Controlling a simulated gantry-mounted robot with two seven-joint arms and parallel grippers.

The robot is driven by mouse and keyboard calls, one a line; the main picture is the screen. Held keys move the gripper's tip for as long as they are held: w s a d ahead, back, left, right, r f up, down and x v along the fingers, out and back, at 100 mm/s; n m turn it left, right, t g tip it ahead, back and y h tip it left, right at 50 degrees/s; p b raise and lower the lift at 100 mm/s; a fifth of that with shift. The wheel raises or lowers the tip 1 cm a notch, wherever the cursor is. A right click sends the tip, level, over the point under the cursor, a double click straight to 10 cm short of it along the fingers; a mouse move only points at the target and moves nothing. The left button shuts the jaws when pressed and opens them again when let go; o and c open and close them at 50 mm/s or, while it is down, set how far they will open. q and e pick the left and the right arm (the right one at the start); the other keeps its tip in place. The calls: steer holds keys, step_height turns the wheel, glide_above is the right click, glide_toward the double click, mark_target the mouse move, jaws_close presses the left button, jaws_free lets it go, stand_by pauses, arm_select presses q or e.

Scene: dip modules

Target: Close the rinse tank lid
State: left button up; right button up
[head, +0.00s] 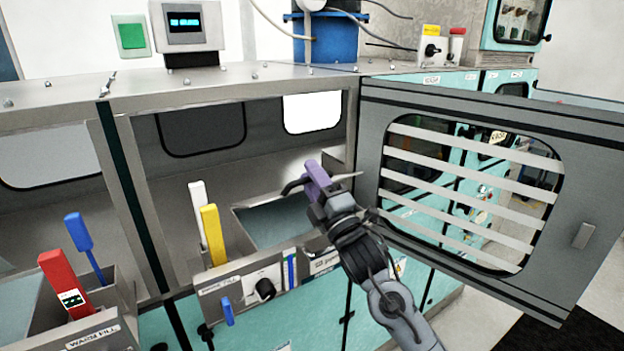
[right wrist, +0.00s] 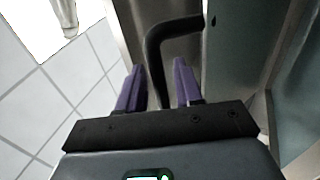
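The rinse tank (head: 270,222) shows as an open grey basin inside the middle bay, with its opening uncovered. My right gripper (head: 318,178) reaches over the right side of this basin, its purple fingers high above the front panel. In the right wrist view, the purple fingers (right wrist: 159,85) are apart, with a black bent handle (right wrist: 157,50) between them and gaps visible beside it. A bit of the black handle (head: 293,186) shows left of the fingers in the head view. The lid's plate cannot be made out clearly behind my gripper. My left gripper is not in view.
A grey slatted-window door (head: 585,180) stands swung open right of my arm. White (head: 198,212) and yellow (head: 213,235) upright handles stand left of the basin. Red (head: 65,285) and blue (head: 78,232) ones stand further left. A metal ledge (head: 230,86) runs above the bay.

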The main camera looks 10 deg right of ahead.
steer(key=shift+s+f, duration=0.1)
steer(key=v, duration=1)
steer(key=shift+s+b, duration=0.2)
steer(key=shift+b, duration=0.15)
steer(key=shift+d+f, duration=0.15)
steer(key=shift+c, duration=0.5)
